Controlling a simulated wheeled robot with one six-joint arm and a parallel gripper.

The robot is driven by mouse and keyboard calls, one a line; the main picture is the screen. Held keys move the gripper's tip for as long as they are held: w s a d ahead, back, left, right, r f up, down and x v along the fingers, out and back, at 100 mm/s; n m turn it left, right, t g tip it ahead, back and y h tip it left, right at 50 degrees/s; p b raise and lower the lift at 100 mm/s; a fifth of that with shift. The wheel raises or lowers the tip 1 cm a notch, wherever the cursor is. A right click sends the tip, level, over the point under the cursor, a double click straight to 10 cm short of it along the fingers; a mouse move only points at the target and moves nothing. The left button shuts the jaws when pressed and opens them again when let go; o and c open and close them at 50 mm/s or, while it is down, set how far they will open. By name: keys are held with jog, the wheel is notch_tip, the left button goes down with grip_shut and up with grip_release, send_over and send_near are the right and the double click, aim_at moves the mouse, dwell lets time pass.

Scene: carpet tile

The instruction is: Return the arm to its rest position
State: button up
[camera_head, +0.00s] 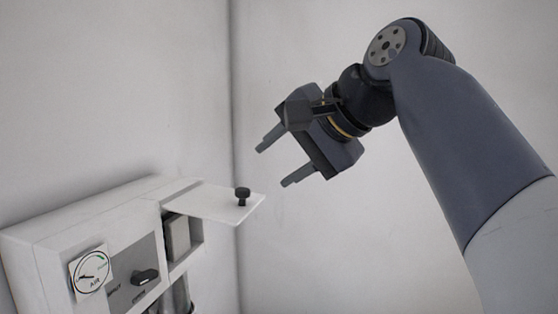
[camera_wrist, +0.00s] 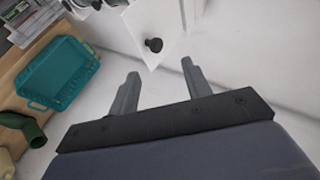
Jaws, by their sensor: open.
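My gripper (camera_head: 273,162) is open and empty in the head view, held in the air at the upper middle, its two fingers pointing down and to the left. It is above and to the right of a white wall box (camera_head: 100,217). My arm comes in from the right side. In the wrist view my gripper (camera_wrist: 159,82) shows its two fingers apart with nothing between them. The box's raised white flap (camera_head: 215,203) with a black knob (camera_head: 242,195) lies below the fingers, apart from them. The knob also shows in the wrist view (camera_wrist: 153,45), beyond the fingertips.
The box carries a round gauge (camera_head: 91,273) and a black switch (camera_head: 145,277). In the wrist view a teal tray (camera_wrist: 60,73) and a dark green object (camera_wrist: 22,127) lie on a wooden surface (camera_wrist: 38,118) at left. Pale walls stand behind; the air around my gripper is clear.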

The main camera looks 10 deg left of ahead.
aim_at(238, 189)
jog(key=p+x, duration=0.1)
jog(key=x, duration=0.9)
jog(key=shift+s+a+r, duration=0.1)
